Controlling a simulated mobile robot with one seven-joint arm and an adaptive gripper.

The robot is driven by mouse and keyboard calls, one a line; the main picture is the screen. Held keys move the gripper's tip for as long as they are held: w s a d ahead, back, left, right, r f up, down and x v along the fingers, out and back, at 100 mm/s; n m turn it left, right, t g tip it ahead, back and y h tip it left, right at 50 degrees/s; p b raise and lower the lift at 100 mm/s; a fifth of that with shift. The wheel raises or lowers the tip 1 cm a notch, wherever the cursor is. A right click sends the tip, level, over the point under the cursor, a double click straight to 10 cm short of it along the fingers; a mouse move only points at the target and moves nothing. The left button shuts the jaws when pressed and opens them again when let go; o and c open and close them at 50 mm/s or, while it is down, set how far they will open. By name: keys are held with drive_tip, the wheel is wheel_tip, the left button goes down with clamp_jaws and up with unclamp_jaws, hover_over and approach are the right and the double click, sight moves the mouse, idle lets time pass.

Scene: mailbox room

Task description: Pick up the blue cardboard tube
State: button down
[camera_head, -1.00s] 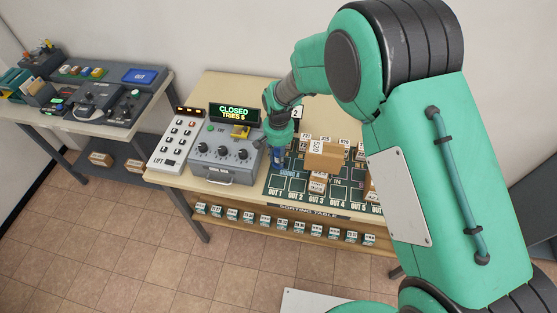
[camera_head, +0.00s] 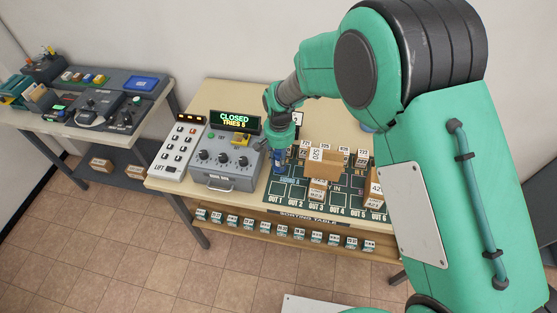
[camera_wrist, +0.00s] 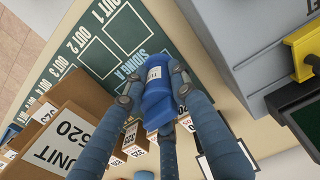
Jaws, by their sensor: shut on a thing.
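In the head view the tube (camera_head: 278,160) shows below my gripper (camera_head: 279,147), at the left side of the dark sorting mat (camera_head: 281,196). I cannot tell whether its lower end touches the mat.
A brown carton marked 520 (camera_head: 324,164) stands to the right of the tube, with smaller boxes around it. A grey control box (camera_head: 222,165) and a white keypad (camera_head: 177,152) stand to the left. My arm hides the table's right side.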

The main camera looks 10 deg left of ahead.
drive_tip(key=s+d, duration=0.2)
drive_tip(key=s, duration=0.2)
drive_tip(key=s+d+r+p, duration=0.1)
drive_tip(key=s+d, duration=0.2)
drive_tip(key=s, duration=0.1)
drive_tip(key=s+d, duration=0.2)
drive_tip(key=s, duration=0.3)
drive_tip(key=shift+s+d+r, duration=0.1)
drive_tip(key=shift+d+r, duration=0.05)
drive_tip(key=shift+r, duration=0.05)
